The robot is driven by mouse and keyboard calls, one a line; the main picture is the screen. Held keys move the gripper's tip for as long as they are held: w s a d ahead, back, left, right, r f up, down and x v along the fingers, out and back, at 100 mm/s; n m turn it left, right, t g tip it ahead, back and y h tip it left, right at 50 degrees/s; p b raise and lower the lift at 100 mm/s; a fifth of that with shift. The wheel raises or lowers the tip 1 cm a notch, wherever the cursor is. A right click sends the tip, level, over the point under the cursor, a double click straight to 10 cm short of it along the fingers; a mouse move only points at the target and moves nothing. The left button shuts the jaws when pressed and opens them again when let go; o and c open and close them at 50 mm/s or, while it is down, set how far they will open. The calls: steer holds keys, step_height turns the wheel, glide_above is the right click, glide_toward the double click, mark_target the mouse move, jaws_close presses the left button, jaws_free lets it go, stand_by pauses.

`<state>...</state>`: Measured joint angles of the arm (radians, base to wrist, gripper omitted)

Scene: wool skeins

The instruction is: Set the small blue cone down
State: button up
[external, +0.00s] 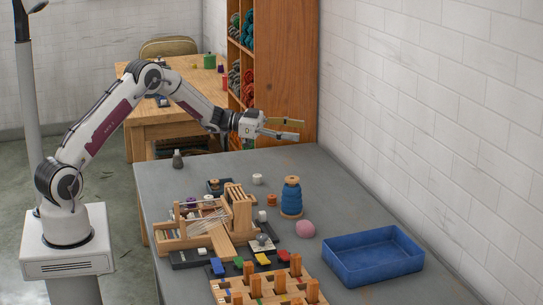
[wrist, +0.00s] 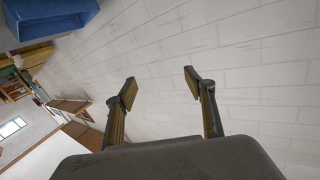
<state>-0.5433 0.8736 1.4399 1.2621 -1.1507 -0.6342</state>
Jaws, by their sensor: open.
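A blue cone of yarn (external: 291,197) stands upright on the grey table, with a wooden top and base. I cannot tell whether it is the small one, as no other blue cone shows clearly. My gripper (external: 300,130) is raised well above the table's back part, above and behind the cone and apart from it. Its wooden-looking fingers point right, toward the wall. In the wrist view my gripper (wrist: 160,82) is open, with nothing between its fingers and only white brick wall beyond.
A blue tray (external: 372,256) sits at the right. A wooden loom (external: 188,240) and a peg rack (external: 240,290) take up the left and front. A pink ball (external: 306,229) lies near the cone. A dark weight (external: 178,160) stands at the back left. The back right of the table is clear.

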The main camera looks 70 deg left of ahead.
step_height(320, 180, up, 13)
steer(key=s+n+t+y, duration=0.1)
steer(key=s+n+y, duration=0.15)
steer(key=y, duration=0.45)
steer(key=s+d+r+n+g+y, duration=0.25)
steer(key=s+r+n+y, duration=0.2)
steer(key=s, duration=0.55)
steer(key=s+d+f+g+h, duration=0.1)
steer(key=s+d+f, duration=0.3)
steer(key=s, duration=0.9)
steer(key=s+d+f+g+h, duration=0.1)
steer(key=s+d+f+g, duration=0.3)
steer(key=s, duration=0.9)
steer(key=s+d+f+g+h, duration=0.1)
steer(key=s+d+f, duration=0.3)
steer(key=s, duration=0.9)
steer(key=d+g, duration=0.1)
steer(key=d, duration=0.2)
steer(key=shift+s+d+f+n+g, duration=0.15)
steer(key=shift+s+d+n+g, duration=0.05)
steer(key=shift+s+n+g, duration=0.15)
